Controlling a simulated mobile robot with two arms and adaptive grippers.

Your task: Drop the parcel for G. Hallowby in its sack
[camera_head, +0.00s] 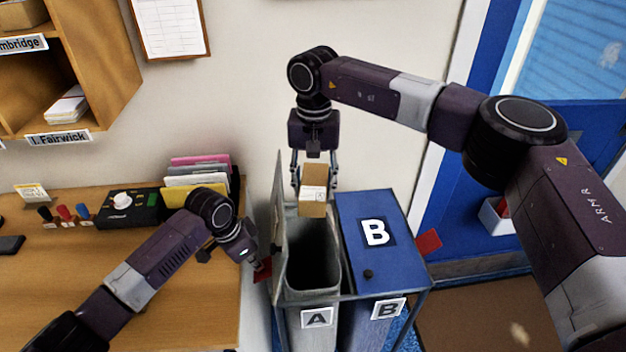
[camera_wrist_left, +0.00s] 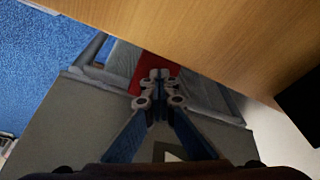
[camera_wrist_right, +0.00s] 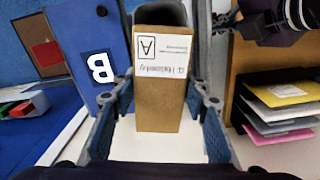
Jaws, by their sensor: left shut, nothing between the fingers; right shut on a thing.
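My right gripper (camera_head: 314,185) is shut on a small brown parcel (camera_head: 313,182) and holds it above the back of sack A. In the right wrist view the parcel (camera_wrist_right: 160,95) has a white label reading G. Hallowby and a boxed letter A. Sack A (camera_head: 316,318) is grey, with its lid raised and its dark mouth open below the parcel. Sack B (camera_head: 375,232) beside it has a blue lid, which is shut. My left gripper (camera_head: 260,264) is shut and empty, at the left side of sack A by a red tab (camera_head: 262,272).
A wooden desk (camera_head: 50,285) on the left holds a folder rack (camera_head: 200,172), a black device (camera_head: 128,208) and several stamps. Pigeonholes hang above it. A blue door (camera_head: 480,180) stands at the right. Another red tab (camera_head: 428,241) sticks out beside sack B.

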